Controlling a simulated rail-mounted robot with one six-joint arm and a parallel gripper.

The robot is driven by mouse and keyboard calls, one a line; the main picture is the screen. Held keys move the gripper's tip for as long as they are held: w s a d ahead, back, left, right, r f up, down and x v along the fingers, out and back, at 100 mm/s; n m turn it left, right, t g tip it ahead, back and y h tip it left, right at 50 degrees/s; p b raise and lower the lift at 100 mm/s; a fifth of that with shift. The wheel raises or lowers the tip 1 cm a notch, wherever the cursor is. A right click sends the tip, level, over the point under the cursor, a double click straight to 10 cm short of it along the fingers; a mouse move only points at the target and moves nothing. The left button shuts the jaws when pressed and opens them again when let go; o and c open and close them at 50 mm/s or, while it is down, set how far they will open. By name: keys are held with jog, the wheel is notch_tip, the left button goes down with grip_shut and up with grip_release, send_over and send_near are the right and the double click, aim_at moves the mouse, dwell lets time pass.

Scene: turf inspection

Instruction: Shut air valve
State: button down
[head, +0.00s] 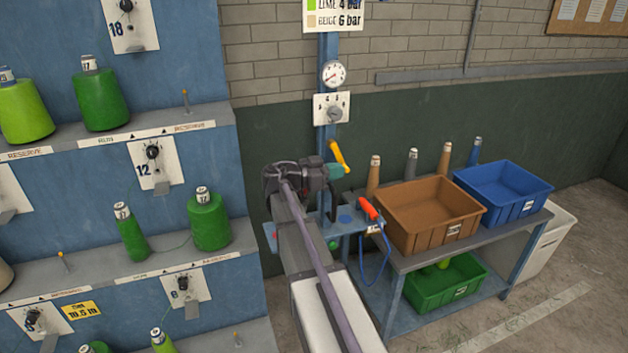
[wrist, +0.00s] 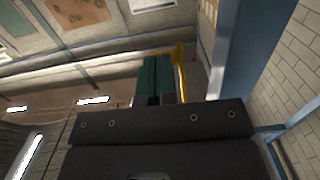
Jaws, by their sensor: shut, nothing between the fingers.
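The air valve's yellow lever (head: 339,154) is on the blue post (head: 328,50), below the dial plate. It slants from upper left to lower right. My gripper (head: 335,172) is beside the lever's lower end, its teal fingers shut and empty. In the wrist view the fingers (wrist: 155,82) point away from the camera, and the yellow lever (wrist: 181,72) runs close along their right side. I cannot tell whether they touch. The valve body is hidden behind my gripper and wrist.
A pressure gauge (head: 333,74) and a dial plate (head: 332,109) are above the lever. A red-orange tool (head: 368,209) with a blue hose sits below right. Brown (head: 430,214) and blue (head: 503,193) bins stand on the bench at right. A yarn rack (head: 190,133) stands at left.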

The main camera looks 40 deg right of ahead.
jog(key=shift+s+d, duration=0.2)
jog(key=shift+d, duration=0.4)
dwell(0.3)
jog(key=f+b+v, duration=0.2)
jog(key=f+v, duration=0.1)
jog(key=v, duration=1)
jog(key=shift+a+b, duration=0.3)
jog(key=shift+b, duration=0.05)
jog(key=shift+w+f, duration=0.1)
jog(key=shift+f, duration=0.05)
